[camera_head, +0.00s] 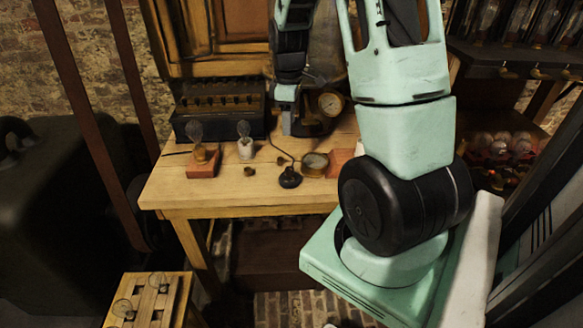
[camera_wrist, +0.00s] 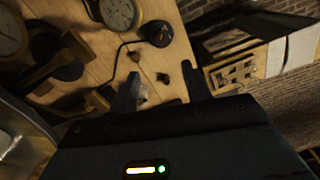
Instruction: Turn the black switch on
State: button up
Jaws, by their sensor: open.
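The black switch (camera_head: 290,178) is a small round black piece with a knob on top, on the wooden table (camera_head: 235,192) near its front edge. A dark cord runs back from it. It also shows in the wrist view (camera_wrist: 155,32), beyond my fingertips and clear of them. My gripper (camera_wrist: 162,90) is open, its two dark fingers apart above the table, with no contact on the switch visible. In the head view my arm reaches over the back of the table, and the fingers are hard to make out there. The switch's exact position is too small to read.
A round gauge (camera_head: 315,162) stands close right of the switch. A bulb on a red block (camera_head: 202,168) and a bulb on a white base (camera_head: 245,149) stand left. The table's front left is clear.

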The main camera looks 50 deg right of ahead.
aim_at(289, 168)
notch_tip(289, 168, down, 16)
jog(key=shift+r+p, duration=0.15)
jog(key=shift+p, duration=0.45)
jog(key=c, duration=1)
